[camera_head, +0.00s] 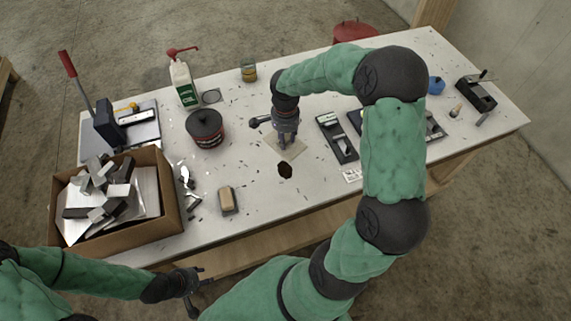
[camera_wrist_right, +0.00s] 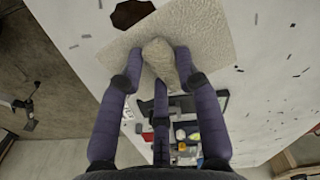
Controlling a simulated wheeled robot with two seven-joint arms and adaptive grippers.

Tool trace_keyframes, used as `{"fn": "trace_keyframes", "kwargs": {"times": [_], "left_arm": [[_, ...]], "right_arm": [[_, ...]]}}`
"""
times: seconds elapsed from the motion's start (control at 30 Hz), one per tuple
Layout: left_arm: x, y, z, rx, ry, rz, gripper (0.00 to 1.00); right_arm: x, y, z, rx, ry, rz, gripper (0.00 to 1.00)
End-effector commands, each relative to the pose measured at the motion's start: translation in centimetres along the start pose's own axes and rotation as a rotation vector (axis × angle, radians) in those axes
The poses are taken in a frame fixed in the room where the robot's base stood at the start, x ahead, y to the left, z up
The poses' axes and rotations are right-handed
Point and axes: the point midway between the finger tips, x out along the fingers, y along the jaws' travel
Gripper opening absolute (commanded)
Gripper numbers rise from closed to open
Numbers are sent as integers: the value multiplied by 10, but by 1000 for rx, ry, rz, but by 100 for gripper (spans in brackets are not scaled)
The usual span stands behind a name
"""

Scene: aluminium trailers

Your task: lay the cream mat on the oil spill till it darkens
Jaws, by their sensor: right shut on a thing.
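The cream mat (camera_head: 297,153) is a thin square, flat on or just above the white table beside the dark oil spill (camera_head: 285,170); I cannot tell which. My right gripper (camera_head: 286,143) points down over it, shut on a raised pinch in its middle. In the right wrist view the mat (camera_wrist_right: 212,35) spreads beyond the fingers (camera_wrist_right: 160,62). The spill (camera_wrist_right: 130,13) shows past the mat's edge, mostly uncovered, dark brown. My left gripper (camera_head: 191,287) is off the table's front edge, apparently empty; its finger opening is unclear.
A cardboard box (camera_head: 172,190) of metal offcuts stands at the left. A black tray (camera_head: 337,138) lies close right of the mat. Small shavings dot the table.

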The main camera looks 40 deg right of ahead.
Motion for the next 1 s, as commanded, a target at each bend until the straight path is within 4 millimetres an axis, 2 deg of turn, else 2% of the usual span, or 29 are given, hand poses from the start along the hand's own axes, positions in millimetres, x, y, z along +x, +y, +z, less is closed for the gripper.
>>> {"fn": "trace_keyframes", "kwargs": {"times": [0.03,0.2,0.57,0.73,1.0], "left_arm": [[3,-1,0,0,0,0,40],[8,-3,0,0,0,0,40],[11,-4,-1,0,0,0,40],[17,-6,-1,0,0,0,40],[17,-6,-1,0,0,0,40]], "right_arm": [[12,6,5,-2,-1,3,2],[36,22,18,-1,0,2,2],[58,36,30,-1,-1,2,2],[83,36,29,0,-1,3,2],[87,35,29,0,0,0,2]]}}
